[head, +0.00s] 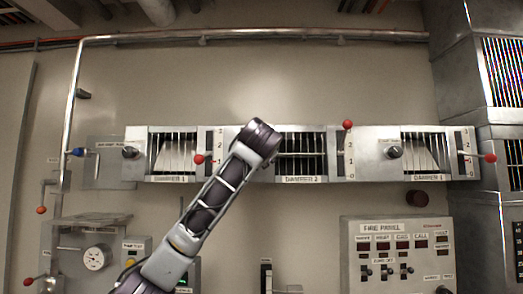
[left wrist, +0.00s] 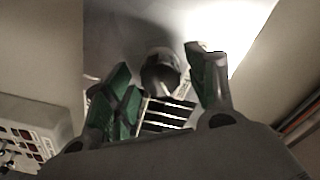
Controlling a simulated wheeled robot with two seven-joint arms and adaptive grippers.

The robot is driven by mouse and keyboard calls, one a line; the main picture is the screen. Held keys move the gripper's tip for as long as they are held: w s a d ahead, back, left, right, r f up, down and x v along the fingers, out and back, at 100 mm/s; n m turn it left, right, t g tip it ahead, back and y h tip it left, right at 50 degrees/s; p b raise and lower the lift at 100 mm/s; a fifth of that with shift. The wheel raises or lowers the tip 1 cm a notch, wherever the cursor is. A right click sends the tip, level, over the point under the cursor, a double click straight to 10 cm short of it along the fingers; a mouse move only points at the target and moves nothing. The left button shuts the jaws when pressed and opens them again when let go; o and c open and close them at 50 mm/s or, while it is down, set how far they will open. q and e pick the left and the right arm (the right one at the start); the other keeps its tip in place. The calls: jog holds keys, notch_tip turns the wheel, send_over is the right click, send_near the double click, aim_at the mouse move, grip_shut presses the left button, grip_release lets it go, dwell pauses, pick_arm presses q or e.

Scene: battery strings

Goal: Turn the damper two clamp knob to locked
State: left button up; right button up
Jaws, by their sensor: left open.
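The damper two unit (head: 302,179) is the middle grey panel on the wall, with dark upright slats and a red-ball lever (head: 347,124) raised at its right. My left arm reaches up to the panel's left part, and its wrist hides the clamp knob there in the head view. In the left wrist view the knob (left wrist: 160,72) is a dark, rounded piece on the plate. My left gripper (left wrist: 157,60) is open, with one green-padded finger on each side of the knob. Contact and the knob's setting cannot be told. My right gripper is not in view.
The left damper (head: 174,178) has a knob (head: 129,152) and red-ball lever (head: 199,159). The right damper (head: 430,178) has a knob (head: 394,151) and red-ball lever (head: 490,158). A fire panel (head: 381,228) is below at right. A pipe (head: 250,32) runs above; gauges (head: 95,258) are lower left.

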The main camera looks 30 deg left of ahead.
pick_arm(q)
jog(key=shift+x, duration=0.75)
jog(key=shift+c, duration=0.3)
jog(key=c, duration=1)
